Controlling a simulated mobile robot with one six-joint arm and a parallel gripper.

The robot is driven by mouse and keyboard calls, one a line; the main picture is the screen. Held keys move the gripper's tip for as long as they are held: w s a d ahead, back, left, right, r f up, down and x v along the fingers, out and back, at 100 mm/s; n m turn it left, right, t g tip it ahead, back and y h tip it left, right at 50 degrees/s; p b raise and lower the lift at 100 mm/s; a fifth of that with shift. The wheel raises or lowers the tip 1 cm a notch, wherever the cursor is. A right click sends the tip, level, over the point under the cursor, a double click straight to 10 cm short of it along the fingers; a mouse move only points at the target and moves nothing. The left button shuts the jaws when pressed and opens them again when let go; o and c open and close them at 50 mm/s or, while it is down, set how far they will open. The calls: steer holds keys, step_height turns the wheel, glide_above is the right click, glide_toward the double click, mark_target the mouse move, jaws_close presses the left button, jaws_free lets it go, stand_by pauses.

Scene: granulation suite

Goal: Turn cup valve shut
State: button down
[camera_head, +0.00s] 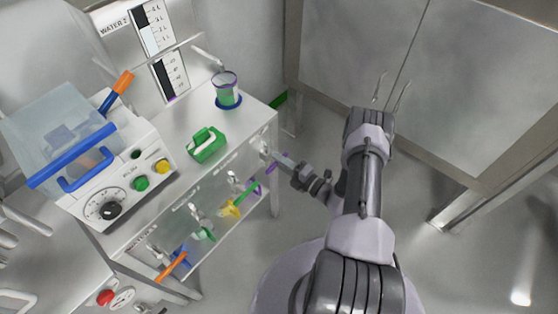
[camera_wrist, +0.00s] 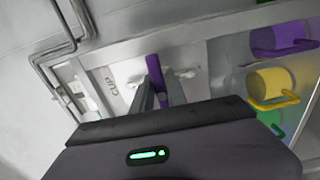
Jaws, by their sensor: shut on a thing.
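The cup valve has a purple lever (camera_wrist: 154,72) that stands out from the panel beside a label reading "CUP" (camera_wrist: 111,82) in the wrist view. My gripper (camera_wrist: 159,98) has its two fingers on either side of this lever, closed on it. The lever points roughly up in the wrist picture. In the head view my gripper (camera_head: 279,160) is at the right end of the bench's front panel; the lever there is mostly hidden by the fingers. A clear cup (camera_head: 226,92) with a purple rim and greenish contents stands on a blue base on the bench top above.
A purple tap part (camera_wrist: 280,40) and a yellow one (camera_wrist: 272,88) lie close right in the wrist view. A steel table (camera_head: 470,170) stands right.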

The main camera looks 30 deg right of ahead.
steer(key=c, duration=1.3)
jaws_free()
steer(key=p+v, duration=0.4)
steer(key=v, duration=1.3)
steer(key=shift+s+d, duration=0.1)
steer(key=shift+s, duration=0.1)
